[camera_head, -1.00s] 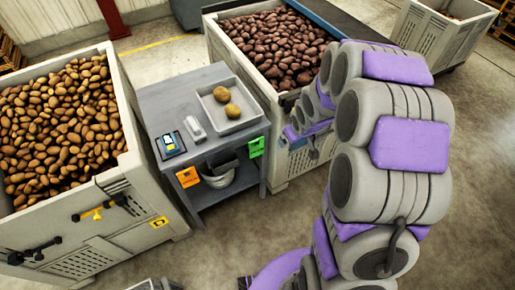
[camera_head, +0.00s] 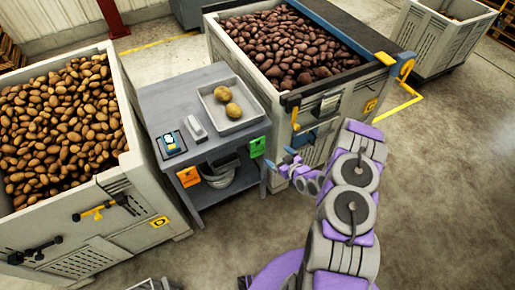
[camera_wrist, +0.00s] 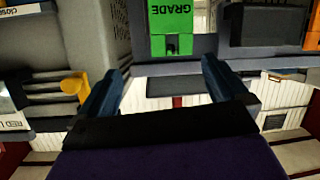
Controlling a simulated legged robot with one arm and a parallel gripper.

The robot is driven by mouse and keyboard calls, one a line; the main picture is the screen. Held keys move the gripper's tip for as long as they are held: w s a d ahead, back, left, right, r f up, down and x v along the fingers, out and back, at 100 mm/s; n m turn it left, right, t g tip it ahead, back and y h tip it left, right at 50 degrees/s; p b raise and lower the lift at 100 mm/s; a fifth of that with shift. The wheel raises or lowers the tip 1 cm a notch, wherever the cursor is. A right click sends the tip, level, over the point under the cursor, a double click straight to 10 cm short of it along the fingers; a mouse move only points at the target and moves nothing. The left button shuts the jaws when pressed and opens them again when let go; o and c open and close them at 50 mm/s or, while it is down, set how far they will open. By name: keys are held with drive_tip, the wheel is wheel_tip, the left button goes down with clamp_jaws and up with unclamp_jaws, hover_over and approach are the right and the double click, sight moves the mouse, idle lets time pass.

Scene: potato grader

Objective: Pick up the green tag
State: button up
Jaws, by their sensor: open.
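The green tag (camera_head: 257,147) hangs at the right front edge of the grey table, beside the red potato bin. In the wrist view the green tag (camera_wrist: 176,22) appears upside down with the word "GRADE", at the top between my two fingers. My gripper (camera_head: 288,162) is open and empty, just to the right of the tag in the head view. In the wrist view my gripper (camera_wrist: 166,68) has its dark blue fingers spread wide, with the tag beyond their tips. I see no contact with the tag.
An orange tag (camera_head: 188,177) hangs at the table's left front. The table (camera_head: 180,105) bears a tray (camera_head: 236,121) with two potatoes and small devices. Potato bins stand left (camera_head: 160,205) and right (camera_head: 300,135) of it. Floor in front is clear.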

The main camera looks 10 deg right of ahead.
drive_tip(key=s+f+m+t, duration=0.2)
drive_tip(key=s+f+t, duration=0.2)
drive_tip(key=s, duration=0.3)
drive_tip(key=b, duration=0.4)
approach(258, 147)
wheel_tip(258, 147, up, 3)
drive_tip(key=w, duration=0.2)
drive_tip(key=shift+a+r+b+x, duration=0.15)
drive_tip(key=shift+b+x, duration=0.35)
drive_tip(key=shift+x, duration=1.1)
drive_tip(key=shift+a+r+b+x, duration=0.15)
drive_tip(key=shift+b+x, duration=0.35)
drive_tip(key=shift+x, duration=1.1)
drive_tip(key=shift+s+d, duration=0.1)
drive_tip(key=shift+s, duration=0.05)
drive_tip(key=shift+c, duration=0.4)
drive_tip(key=c, duration=0.8)
